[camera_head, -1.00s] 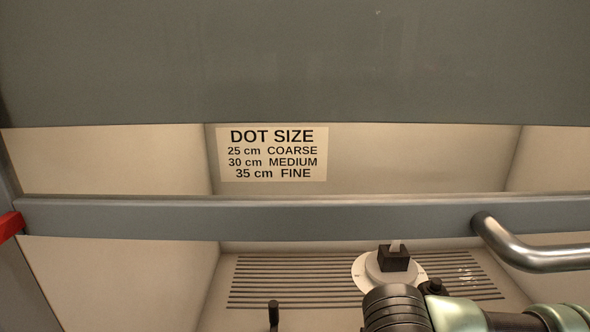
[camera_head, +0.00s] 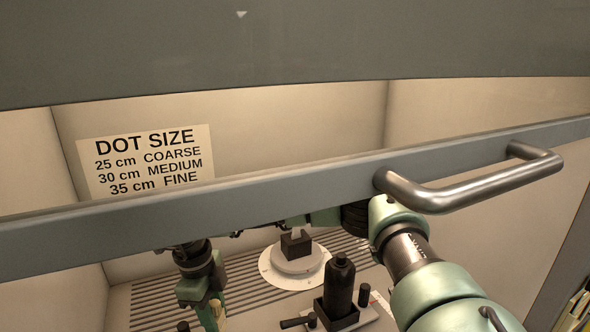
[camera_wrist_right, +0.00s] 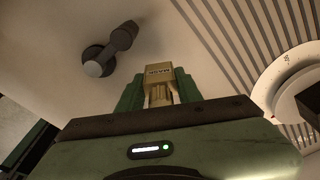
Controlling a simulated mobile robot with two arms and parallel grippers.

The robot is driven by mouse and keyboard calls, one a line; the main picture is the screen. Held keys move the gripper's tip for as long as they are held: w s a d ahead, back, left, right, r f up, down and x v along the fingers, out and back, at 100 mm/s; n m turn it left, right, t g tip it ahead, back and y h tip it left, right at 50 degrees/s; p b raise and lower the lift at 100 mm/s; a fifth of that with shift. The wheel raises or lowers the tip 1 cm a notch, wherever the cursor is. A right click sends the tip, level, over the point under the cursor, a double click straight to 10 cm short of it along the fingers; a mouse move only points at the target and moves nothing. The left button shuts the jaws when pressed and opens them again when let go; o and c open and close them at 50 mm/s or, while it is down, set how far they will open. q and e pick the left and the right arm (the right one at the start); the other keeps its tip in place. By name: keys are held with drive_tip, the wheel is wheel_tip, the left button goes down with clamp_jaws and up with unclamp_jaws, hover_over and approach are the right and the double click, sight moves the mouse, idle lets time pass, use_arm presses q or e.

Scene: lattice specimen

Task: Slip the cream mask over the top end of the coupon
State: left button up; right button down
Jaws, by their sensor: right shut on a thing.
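The cream mask (camera_wrist_right: 159,75) is a small box-shaped piece with a dark mark, held between the green fingers of my right gripper (camera_wrist_right: 159,88). In the head view, my right gripper (camera_head: 213,312) points down, left of the turntable, with part of the mask showing at the bottom edge. The coupon (camera_head: 296,233) is a small pale piece standing in a dark block (camera_head: 297,245) on the white turntable (camera_head: 292,268). The sash bar crosses just above it. The mask is apart from the coupon. The block is partly cut off at the right wrist view's edge. My left gripper is not in view.
A grey sash bar (camera_head: 100,222) with a metal handle (camera_head: 465,190) crosses in front of the booth; my right arm reaches in below it. A black bottle-like tool (camera_head: 340,285) stands right of the turntable.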

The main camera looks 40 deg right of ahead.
drive_tip(key=w+d+r+m+y+b, duration=0.1)
drive_tip(key=w+d+r+m, duration=0.25)
drive_tip(key=d+m, duration=0.55)
drive_tip(key=w+d+r+m+y+b, duration=0.1)
drive_tip(key=w+d+r+m, duration=0.3)
drive_tip(key=m, duration=0.9)
drive_tip(key=shift+w+d+r+m+t+h+b, duration=0.35)
drive_tip(key=shift+d+r+m, duration=2.3)
drive_tip(key=shift+m, duration=1.6)
drive_tip(key=shift+w+d+r+m+t+h+b, duration=0.2)
drive_tip(key=shift+d+r+m+t+b, duration=0.25)
drive_tip(key=shift+d+r+m, duration=2.4)
drive_tip(key=shift+w+d+r+m+t+h+b, duration=0.35)
drive_tip(key=shift+d+r+m, duration=1.05)
drive_tip(key=shift+d+m, duration=3.15)
drive_tip(key=shift+s+a+f+m+b, duration=0.1)
drive_tip(key=shift+a+f+m+b, duration=0.8)
drive_tip(key=shift+a+m, duration=0.2)
